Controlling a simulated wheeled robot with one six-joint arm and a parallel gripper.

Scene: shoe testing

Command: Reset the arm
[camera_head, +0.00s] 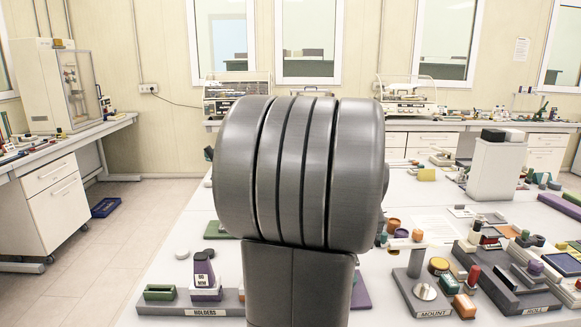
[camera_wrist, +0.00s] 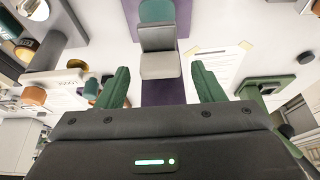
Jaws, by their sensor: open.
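My gripper (camera_wrist: 160,88) shows in the wrist view with its two green fingers spread apart. It is open and nothing is between the fingers. Beyond the fingertips, a grey and green block-shaped object (camera_wrist: 160,62) sits on a purple mat (camera_wrist: 185,22) on the white table. In the head view, my arm's dark grey link fills the middle and hides my gripper and much of the table behind it.
In the head view, a rack labelled HOLDERS (camera_head: 206,303) stands left of my arm. A rack labelled MOUNT (camera_head: 424,296) and one labelled ROLL (camera_head: 512,296) stand at the right. A white machine (camera_head: 495,170) stands behind them. Small items crowd the table's right side.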

